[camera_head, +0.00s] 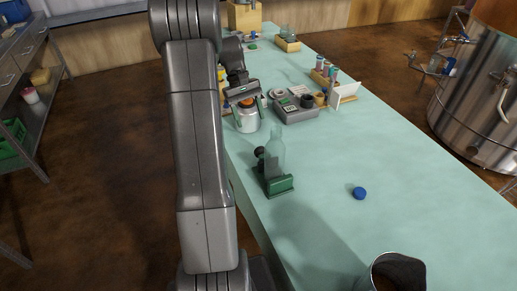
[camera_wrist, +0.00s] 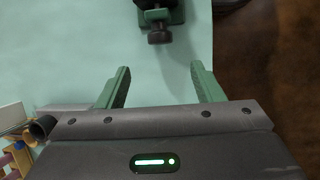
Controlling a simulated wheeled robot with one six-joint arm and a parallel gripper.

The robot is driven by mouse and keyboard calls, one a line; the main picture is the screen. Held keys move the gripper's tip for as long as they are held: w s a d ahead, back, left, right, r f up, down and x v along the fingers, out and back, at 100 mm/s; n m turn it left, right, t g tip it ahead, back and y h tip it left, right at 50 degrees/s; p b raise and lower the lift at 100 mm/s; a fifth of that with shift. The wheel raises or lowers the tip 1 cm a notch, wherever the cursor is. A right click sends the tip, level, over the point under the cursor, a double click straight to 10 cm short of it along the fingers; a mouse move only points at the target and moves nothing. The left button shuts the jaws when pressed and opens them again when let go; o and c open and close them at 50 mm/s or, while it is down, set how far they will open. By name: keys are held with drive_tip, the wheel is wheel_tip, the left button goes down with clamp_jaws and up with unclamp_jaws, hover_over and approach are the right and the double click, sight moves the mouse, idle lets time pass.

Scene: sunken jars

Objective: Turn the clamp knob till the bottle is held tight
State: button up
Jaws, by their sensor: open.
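The clear greenish bottle (camera_head: 276,148) stands upright in the green clamp (camera_head: 281,185) near the table's left edge. The dark clamp knob (camera_head: 260,153) sticks out on the clamp's far side. In the wrist view the knob (camera_wrist: 159,36) shows at the top, with part of the clamp (camera_wrist: 177,15) behind it. My gripper (camera_wrist: 161,72) is open with nothing between its green fingers. The knob lies beyond the fingertips, roughly in line with the gap, and is not touched. In the head view my gripper (camera_head: 247,98) is farther back along the table than the clamp.
A white jar (camera_head: 247,121) stands just below my gripper in the head view. A grey device (camera_head: 296,110) and a white panel (camera_head: 344,95) stand to its right. A blue cap (camera_head: 359,193) and a metal jug (camera_head: 392,275) are nearer. The table's middle is mostly clear.

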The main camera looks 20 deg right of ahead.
sight(256, 149)
drive_tip(key=x, duration=1.1)
drive_tip(key=shift+s+f, duration=0.1)
drive_tip(key=shift+f, duration=0.15)
drive_tip(key=shift+c, duration=0.4)
drive_tip(key=c, duration=0.9)
drive_tip(key=shift+b, duration=0.35)
drive_tip(key=shift+a+f+h+b, duration=0.1)
drive_tip(key=shift+h+b, duration=0.2)
drive_tip(key=shift+b, duration=0.05)
drive_tip(key=h+b, duration=0.2)
drive_tip(key=b, duration=0.1)
drive_tip(key=shift+a+f+m+h, duration=0.25)
drive_tip(key=shift+m+h, duration=0.05)
drive_tip(key=h+b, duration=0.2)
drive_tip(key=b, duration=0.1)
drive_tip(key=shift+a+m+h+b, duration=0.15)
drive_tip(key=shift+m+h+b, duration=0.15)
drive_tip(key=shift+h+b, duration=0.6)
drive_tip(key=shift+b, duration=0.2)
drive_tip(key=shift+a+r, duration=0.1)
